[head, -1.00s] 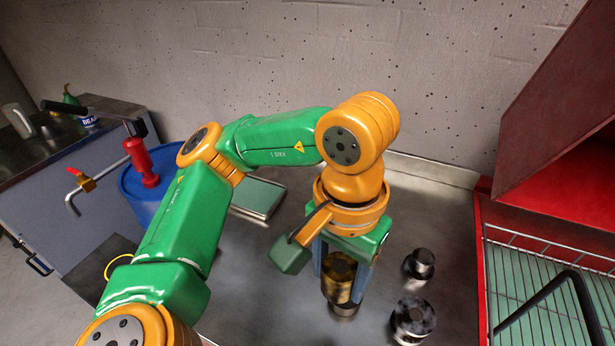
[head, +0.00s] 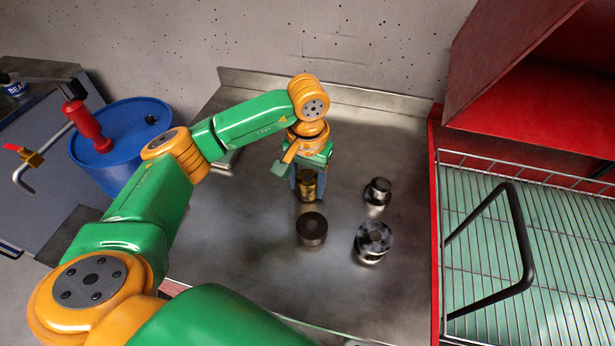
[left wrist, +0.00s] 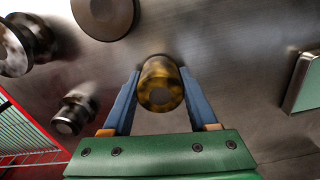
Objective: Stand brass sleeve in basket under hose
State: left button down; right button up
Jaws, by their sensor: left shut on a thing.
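The brass sleeve (head: 306,186) is a short, mottled brown-gold cylinder over the steel bench. My left gripper (head: 307,180) points down and is shut on it. In the left wrist view the sleeve (left wrist: 160,84) sits between the two blue fingers (left wrist: 158,100); I cannot tell whether it touches the bench. The wire basket (head: 465,165) is in the red-walled bay at the right, away from the gripper. A black bent bar (head: 522,240) rises over it; I cannot tell whether this is the hose. My right gripper is not in view.
The red bay edge (head: 435,210) borders the bench. A blue drum (head: 125,150) stands at left.

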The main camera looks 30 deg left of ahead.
pick_arm(q)
jog(key=shift+f+b, duration=0.3)
jog(key=shift+b, duration=0.05)
jog(key=shift+c, duration=0.9)
grip_release()
jog(key=shift+r, duration=0.1)
